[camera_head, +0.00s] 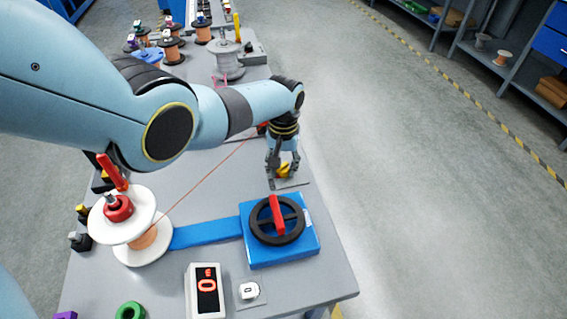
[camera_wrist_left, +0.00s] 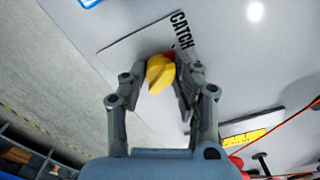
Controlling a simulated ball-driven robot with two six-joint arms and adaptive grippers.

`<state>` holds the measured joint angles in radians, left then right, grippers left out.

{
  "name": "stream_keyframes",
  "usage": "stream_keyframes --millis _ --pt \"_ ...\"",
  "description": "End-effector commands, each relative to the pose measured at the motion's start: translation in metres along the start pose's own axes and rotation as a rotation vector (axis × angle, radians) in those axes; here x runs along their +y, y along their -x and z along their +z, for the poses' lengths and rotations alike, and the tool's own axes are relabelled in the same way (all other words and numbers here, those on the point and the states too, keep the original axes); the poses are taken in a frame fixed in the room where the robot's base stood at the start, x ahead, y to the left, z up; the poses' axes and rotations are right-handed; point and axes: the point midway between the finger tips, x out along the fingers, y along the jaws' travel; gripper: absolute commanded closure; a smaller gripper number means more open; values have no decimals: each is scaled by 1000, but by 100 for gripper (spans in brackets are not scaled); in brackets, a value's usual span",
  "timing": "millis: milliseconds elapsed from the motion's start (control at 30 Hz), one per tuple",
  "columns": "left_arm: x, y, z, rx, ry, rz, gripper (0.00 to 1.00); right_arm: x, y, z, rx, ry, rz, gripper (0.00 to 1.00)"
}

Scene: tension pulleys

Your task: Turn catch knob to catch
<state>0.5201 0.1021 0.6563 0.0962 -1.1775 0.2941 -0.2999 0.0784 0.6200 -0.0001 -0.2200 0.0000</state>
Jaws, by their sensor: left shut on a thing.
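The catch knob is yellow (camera_wrist_left: 161,73) and sits on a grey plate (camera_wrist_left: 128,47) with the word CATCH printed on it. My left gripper (camera_wrist_left: 164,80) is shut on the knob, with a finger on each side of it. A small red part shows just behind the knob. In the head view my left gripper (camera_head: 284,174) points down at the yellow knob (camera_head: 284,170) near the table's right edge. The knob's pointing direction is partly hidden by the fingers. My right gripper is not in view.
A black handwheel with a red bar (camera_head: 277,216) stands on a blue base (camera_head: 254,257) in front of the knob. A white spool (camera_head: 104,223) is at the left, with a thin orange line running from it. A display (camera_head: 206,291) stands at the front.

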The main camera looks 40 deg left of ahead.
Motion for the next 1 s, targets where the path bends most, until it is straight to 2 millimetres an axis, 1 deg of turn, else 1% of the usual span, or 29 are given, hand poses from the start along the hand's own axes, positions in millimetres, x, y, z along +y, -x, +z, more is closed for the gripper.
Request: stream_keyframes --millis 300,767,800,967,1000 --pt "-1 0 0 0 94 -1 100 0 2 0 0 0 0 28" --pt "-1 0 0 1 106 -1 100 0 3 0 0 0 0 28" --pt "-1 0 0 1 106 -1 68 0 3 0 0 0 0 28" --pt "0 0 0 1 105 -1 48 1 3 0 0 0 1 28" --pt "0 0 0 1 105 -1 48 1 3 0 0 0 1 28"
